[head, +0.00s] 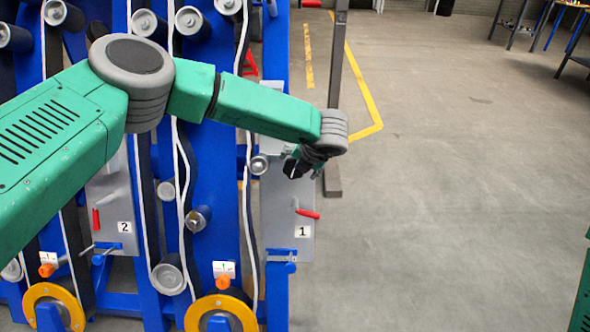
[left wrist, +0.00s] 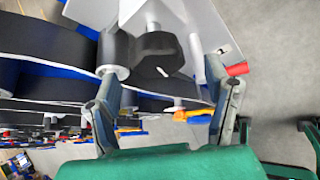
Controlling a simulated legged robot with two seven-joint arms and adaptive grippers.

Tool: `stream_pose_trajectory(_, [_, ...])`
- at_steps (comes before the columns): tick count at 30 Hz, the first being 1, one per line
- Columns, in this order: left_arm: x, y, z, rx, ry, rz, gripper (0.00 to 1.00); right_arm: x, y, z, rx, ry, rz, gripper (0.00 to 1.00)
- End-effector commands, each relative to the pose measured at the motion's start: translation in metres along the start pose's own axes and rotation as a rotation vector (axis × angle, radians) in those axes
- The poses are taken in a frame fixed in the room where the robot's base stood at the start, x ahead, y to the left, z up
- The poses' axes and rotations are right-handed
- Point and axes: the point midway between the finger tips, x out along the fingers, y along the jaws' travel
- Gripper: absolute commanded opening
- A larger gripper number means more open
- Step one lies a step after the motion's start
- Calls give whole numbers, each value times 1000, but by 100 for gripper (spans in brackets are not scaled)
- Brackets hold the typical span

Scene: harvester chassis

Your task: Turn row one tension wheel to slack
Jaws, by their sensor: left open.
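The row one panel (head: 274,208) is a grey plate marked "1" (head: 302,231) on the right end of the blue frame. My left gripper (head: 308,158) is at the upper part of this panel. In the left wrist view, a black lobed wheel with a white mark (left wrist: 157,57) sits on a pale shaft by the panel. My left gripper (left wrist: 165,88) is open there, with one finger on each side of the wheel. I cannot tell whether the fingers touch it. A red handle (head: 307,214) sticks out lower on the panel. My right gripper is not in view.
A second grey panel marked "2" (head: 125,227) stands further left. Rollers and dark belts (head: 168,275) run through the blue frame. A grey post (head: 335,100) stands just behind the panel. The floor to the right (head: 460,200) is clear.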

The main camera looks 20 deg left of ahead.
Motion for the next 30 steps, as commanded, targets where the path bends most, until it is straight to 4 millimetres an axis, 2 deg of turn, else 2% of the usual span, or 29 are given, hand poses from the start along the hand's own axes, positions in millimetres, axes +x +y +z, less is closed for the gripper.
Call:
stream_pose_trajectory(1, [-12,0,1,1,-3,-1,71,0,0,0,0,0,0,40])
stream_pose_trajectory(6, [-41,-1,0,2,0,-1,71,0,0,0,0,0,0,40])
stream_pose_trajectory(12, [-58,-2,-1,1,3,-1,71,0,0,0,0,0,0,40])
stream_pose_trajectory(26, [-59,-2,-2,9,0,0,71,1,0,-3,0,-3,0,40])
stream_pose_trajectory(29, [-52,-11,-11,125,-41,12,71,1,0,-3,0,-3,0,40])
stream_pose_trajectory(30, [-47,-17,-20,226,-76,23,71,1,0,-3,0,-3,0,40])
